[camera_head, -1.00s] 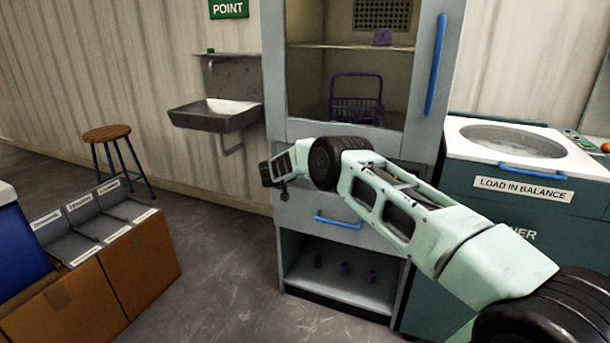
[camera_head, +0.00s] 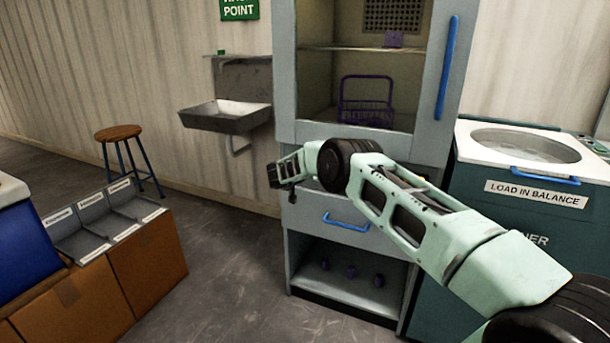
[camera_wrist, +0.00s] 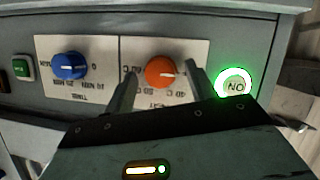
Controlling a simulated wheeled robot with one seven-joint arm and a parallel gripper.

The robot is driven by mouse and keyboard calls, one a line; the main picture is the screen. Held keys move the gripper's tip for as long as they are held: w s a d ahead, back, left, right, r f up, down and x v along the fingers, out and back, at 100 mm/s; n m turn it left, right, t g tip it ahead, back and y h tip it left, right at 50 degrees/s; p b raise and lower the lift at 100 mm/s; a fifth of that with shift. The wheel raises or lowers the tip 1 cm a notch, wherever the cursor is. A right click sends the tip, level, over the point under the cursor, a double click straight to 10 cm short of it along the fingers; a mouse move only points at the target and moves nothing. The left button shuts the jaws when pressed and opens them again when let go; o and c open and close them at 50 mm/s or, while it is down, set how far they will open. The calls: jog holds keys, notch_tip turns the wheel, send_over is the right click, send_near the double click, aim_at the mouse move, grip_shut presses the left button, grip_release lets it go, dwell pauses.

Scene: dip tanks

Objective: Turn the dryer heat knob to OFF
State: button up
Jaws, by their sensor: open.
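The orange heat knob (camera_wrist: 160,72) is on the control panel in the wrist view, above upside-down lettering that I can only partly read. Its pale pointer mark points to the right of the picture. My gripper (camera_wrist: 161,78) is open, with one finger on each side of the orange knob; I cannot tell whether they touch it. In the head view my gripper (camera_head: 278,176) is in front of the left side of the grey dryer cabinet (camera_head: 300,245). The knob is hidden there.
A blue timer knob (camera_wrist: 69,66) and a green button (camera_wrist: 22,68) lie left of the orange knob. A lit green-ringed ON button (camera_wrist: 234,84) is close on its right. A drawer with a blue handle (camera_head: 346,222) is below my arm.

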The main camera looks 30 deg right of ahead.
jog(key=v, duration=1.7)
jog(key=shift+p, duration=0.35)
jog(key=shift+a, duration=0.1)
